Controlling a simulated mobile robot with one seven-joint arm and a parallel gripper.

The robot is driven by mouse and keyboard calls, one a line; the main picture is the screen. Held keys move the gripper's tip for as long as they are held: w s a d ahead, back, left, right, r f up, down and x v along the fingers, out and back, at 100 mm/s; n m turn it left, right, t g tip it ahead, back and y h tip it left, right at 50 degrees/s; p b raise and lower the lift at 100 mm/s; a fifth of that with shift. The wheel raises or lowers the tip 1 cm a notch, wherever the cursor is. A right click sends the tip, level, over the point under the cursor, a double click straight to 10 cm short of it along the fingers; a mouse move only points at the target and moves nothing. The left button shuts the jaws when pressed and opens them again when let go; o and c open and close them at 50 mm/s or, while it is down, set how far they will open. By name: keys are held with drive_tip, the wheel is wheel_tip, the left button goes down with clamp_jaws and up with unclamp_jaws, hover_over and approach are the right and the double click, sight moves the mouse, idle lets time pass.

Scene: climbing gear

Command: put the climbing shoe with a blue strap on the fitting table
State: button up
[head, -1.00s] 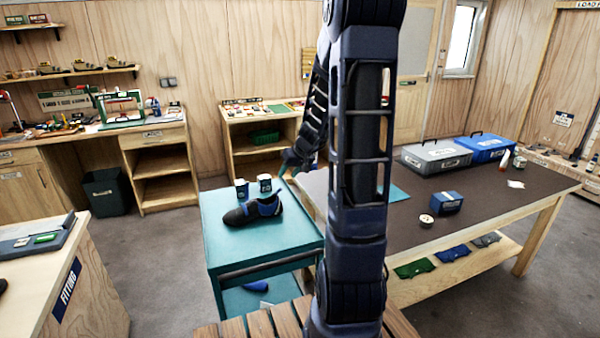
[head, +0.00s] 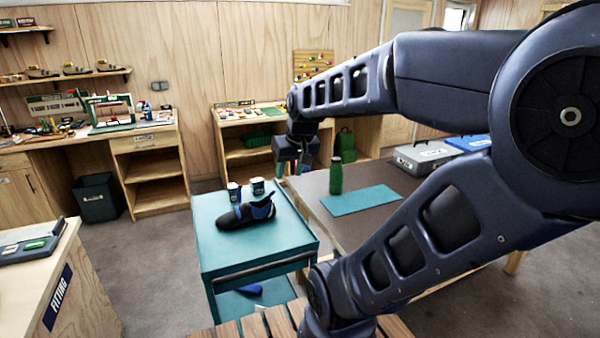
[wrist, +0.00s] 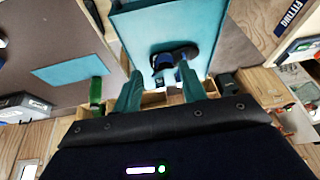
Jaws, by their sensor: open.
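The climbing shoe (head: 247,214), dark with a blue strap and blue heel area, lies on top of the teal cart (head: 225,245). It also shows in the wrist view (wrist: 178,58), beyond the fingertips. My gripper (head: 281,168) is beyond the cart's far right corner, above the tabletop level and apart from the shoe. In the wrist view its two teal fingers (wrist: 162,88) are spread with nothing between them. The fitting table (head: 95,285), pale wood with a blue "FITTING" label, stands at the lower left.
A blue item (head: 250,290) lies on the cart's lower shelf. A green bottle (head: 336,175) and teal mat (head: 362,200) are on the brown table. A grey tray (head: 28,247) sits on the fitting table; floor separates it from the cart.

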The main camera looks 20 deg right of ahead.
drive_tip(key=shift+m+h, duration=0.3)
drive_tip(key=shift+h, duration=0.2)
drive_tip(key=s, duration=0.2)
drive_tip(key=s+d, duration=0.1)
drive_tip(key=s, duration=0.1)
drive_tip(key=shift+r, duration=0.4)
drive_tip(key=shift+c, duration=0.2)
drive_tip(key=shift+s+d, duration=0.1)
drive_tip(key=shift+s, duration=0.05)
drive_tip(key=shift+c, duration=1.3)
